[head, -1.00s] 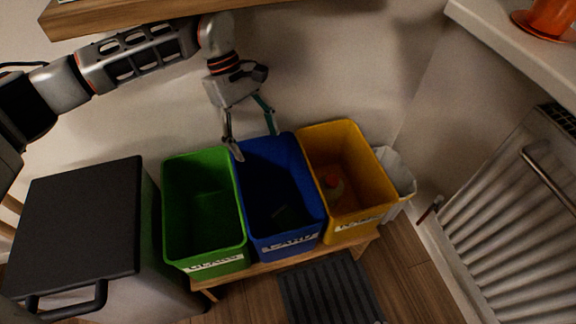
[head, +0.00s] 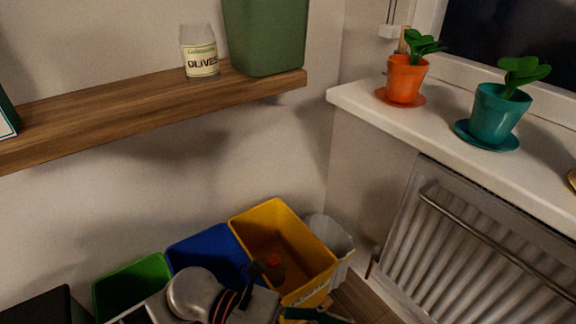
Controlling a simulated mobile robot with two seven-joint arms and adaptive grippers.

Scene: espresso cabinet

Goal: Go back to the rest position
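My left gripper (head: 298,308) shows at the bottom edge of the head view, in front of the bins. Its wrist is grey with orange rings, and a teal finger part pokes out to the right. Most of its fingers are cut off by the frame or hidden, so I cannot tell whether it is open or shut. I see nothing held in it. My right gripper is not in view.
Green (head: 130,284), blue (head: 205,250) and yellow (head: 262,222) bins stand below a wooden shelf (head: 130,112) bearing an olives jar (head: 200,58) and a green container (head: 265,35). Right are a sill with potted plants (head: 405,80) and a radiator (head: 470,250).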

